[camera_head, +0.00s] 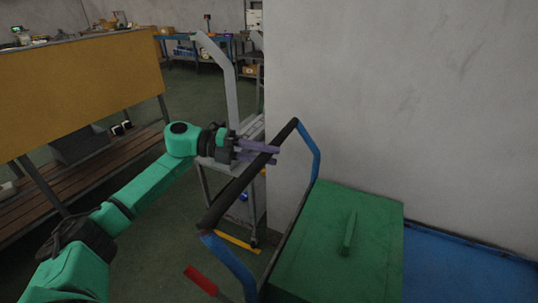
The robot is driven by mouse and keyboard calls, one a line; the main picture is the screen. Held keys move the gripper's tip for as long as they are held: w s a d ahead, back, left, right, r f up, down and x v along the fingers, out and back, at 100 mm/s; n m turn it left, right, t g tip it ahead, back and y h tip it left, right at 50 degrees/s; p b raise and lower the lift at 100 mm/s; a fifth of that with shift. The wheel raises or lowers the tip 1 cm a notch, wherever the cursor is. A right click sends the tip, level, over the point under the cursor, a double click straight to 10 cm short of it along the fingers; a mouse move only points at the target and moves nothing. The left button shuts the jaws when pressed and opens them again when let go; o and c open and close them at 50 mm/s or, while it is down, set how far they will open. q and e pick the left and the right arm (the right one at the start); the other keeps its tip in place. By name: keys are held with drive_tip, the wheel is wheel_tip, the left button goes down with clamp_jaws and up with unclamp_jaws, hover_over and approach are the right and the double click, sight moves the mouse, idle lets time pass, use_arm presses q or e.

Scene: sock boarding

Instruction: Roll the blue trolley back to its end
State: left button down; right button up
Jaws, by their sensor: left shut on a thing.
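The blue trolley has a push handle with blue tube sides (316,150) and a black grip bar (237,187) sloping across the middle. Its blue deck (470,272) shows at the lower right, along the pale wall. A green box (335,260) with a handle on its lid stands on the trolley. My left arm reaches in from the lower left, and its gripper (272,155) is shut on the black bar near its far end. The fingers lie across the bar. My right gripper is out of view. The trolley's wheels are hidden.
A grey wheeled cart (226,160) stands just behind the handle, close to the wall corner. A bench with an ochre panel (80,85) stands at the left. A yellow floor strip (238,242) and a red bar (200,280) lie low near the handle. Green floor is open between.

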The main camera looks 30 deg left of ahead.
use_arm(q)
drive_tip(key=c, duration=0.7)
unclamp_jaws()
drive_tip(key=shift+w+a, duration=0.1)
drive_tip(key=shift+a, duration=0.25)
drive_tip(key=shift+o, duration=0.5)
drive_tip(key=shift+a, duration=0.35)
drive_tip(key=shift+d, duration=0.15)
drive_tip(key=b+v, duration=0.2)
drive_tip(key=v, duration=1.2)
drive_tip(key=shift+s+a, duration=0.25)
drive_tip(key=shift+a, duration=0.05)
